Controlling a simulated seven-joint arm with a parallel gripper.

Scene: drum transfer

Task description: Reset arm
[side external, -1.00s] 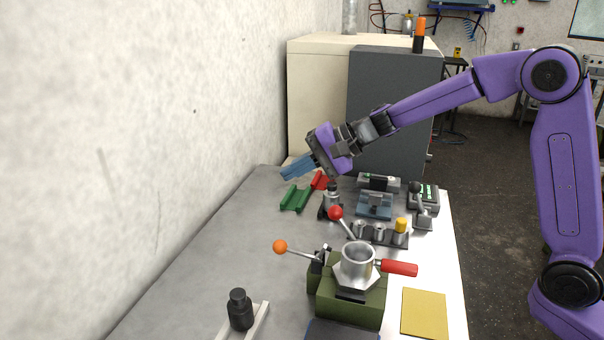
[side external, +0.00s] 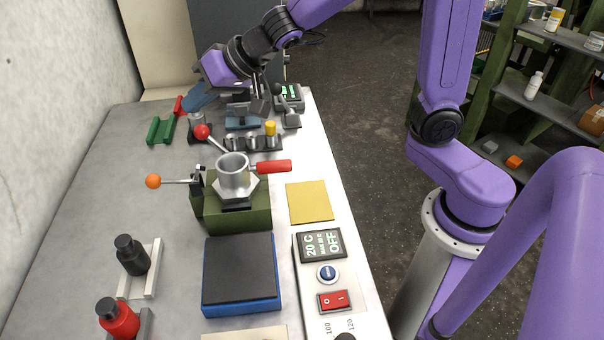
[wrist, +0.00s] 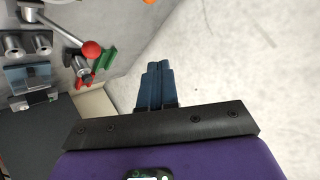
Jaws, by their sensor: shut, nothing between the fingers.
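My purple arm reaches in from the upper right of the side external view. My gripper (side external: 199,103) has blue fingers and is over the far end of the bench, near the green and red cradles. In the wrist view my gripper (wrist: 155,85) shows its blue fingers pressed together with nothing between them. It touches no object that I can make out. The wrist view looks past the fingers at the pale wall.
A green fixture (side external: 238,214) with a metal cup (side external: 233,170), a red handle and ball levers stands mid-bench. Nearer are a black bottle (side external: 131,255), a red bottle (side external: 118,318), a blue-edged plate (side external: 241,272) and a control panel (side external: 330,270). The left bench area is clear.

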